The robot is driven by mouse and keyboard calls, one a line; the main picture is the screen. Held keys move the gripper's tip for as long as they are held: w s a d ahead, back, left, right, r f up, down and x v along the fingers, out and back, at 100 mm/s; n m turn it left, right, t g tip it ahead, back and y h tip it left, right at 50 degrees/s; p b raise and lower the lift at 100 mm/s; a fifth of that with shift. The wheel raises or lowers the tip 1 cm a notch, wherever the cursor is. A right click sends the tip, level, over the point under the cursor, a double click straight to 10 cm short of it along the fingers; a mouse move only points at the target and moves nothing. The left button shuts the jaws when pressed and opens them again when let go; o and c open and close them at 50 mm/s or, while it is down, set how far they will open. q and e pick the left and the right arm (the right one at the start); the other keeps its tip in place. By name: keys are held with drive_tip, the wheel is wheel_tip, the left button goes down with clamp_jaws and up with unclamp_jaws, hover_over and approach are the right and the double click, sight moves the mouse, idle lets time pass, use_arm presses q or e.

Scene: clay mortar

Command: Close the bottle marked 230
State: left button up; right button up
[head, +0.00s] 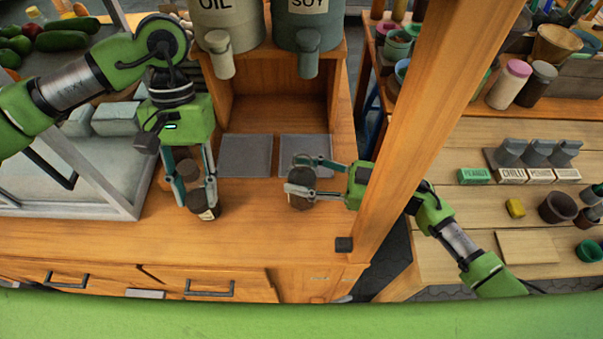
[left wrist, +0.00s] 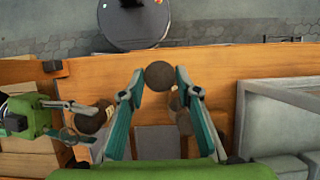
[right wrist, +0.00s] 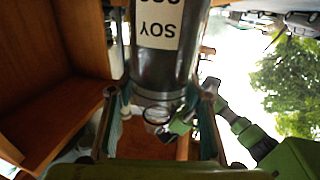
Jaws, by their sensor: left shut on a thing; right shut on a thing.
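No number 230 is legible.
Two grey mats (head: 246,154) lie behind the grippers. OIL (head: 226,25) and SOY (head: 306,30) dispensers hang above, their spouts low. A wooden post (head: 440,90) stands at right, close to my right arm. A glass case (head: 110,165) is at left.

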drive_tip(key=shift+f, duration=0.15)
use_arm(q)
drive_tip(key=shift+f, duration=0.1)
use_arm(e)
drive_tip(key=shift+f, duration=0.15)
drive_tip(key=o, duration=1.6)
drive_tip(key=shift+r, duration=0.2)
use_arm(q)
wheel_tip(320, 180, down, 3)
drive_tip(key=b, duration=0.2)
drive_tip(key=shift+r+b, duration=0.2)
drive_tip(key=shift+b, duration=0.2)
drive_tip(key=shift+f, duration=0.1)
use_arm(e)
drive_tip(key=shift+v, duration=6)
